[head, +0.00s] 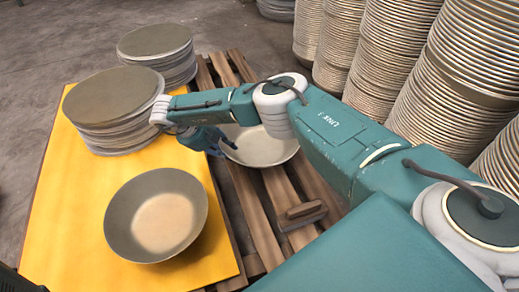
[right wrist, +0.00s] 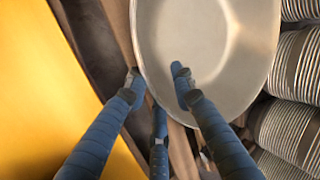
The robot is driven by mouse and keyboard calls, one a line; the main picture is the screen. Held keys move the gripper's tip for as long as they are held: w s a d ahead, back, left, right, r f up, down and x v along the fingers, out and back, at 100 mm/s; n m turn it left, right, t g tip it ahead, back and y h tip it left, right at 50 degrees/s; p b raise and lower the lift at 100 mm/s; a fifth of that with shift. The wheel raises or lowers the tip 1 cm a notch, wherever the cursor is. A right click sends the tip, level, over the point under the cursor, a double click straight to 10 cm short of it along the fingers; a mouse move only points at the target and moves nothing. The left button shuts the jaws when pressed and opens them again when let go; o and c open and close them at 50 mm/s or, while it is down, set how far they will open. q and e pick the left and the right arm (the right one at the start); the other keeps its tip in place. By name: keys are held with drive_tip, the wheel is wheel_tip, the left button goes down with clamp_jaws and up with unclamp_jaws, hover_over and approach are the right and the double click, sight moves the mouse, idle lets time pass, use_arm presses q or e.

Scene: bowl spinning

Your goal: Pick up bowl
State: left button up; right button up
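A wide beige bowl (head: 262,148) sits on the wooden pallet, partly hidden behind my right arm. It also fills the upper middle of the right wrist view (right wrist: 205,35). My right gripper (head: 215,147) is at the bowl's left rim. In the right wrist view its blue fingers (right wrist: 154,76) are spread, one over the bowl's inside and one outside the rim, with the rim between them. I cannot tell whether they touch it. A second bowl (head: 158,215), grey with a tan centre, stands on the yellow board. My left gripper is not in view.
The yellow board (head: 60,225) lies at the left, beside the slatted wooden pallet (head: 265,215). Two stacks of round discs stand at the back left, one on the board (head: 112,98) and one behind it (head: 155,42). Tall bowl stacks (head: 400,55) crowd the right.

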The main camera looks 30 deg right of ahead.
sight(237, 157)
drive_tip(key=b+x, duration=0.1)
drive_tip(key=x, duration=0.2)
drive_tip(key=shift+f, duration=0.15)
clamp_jaws()
drive_tip(key=shift+r, duration=0.25)
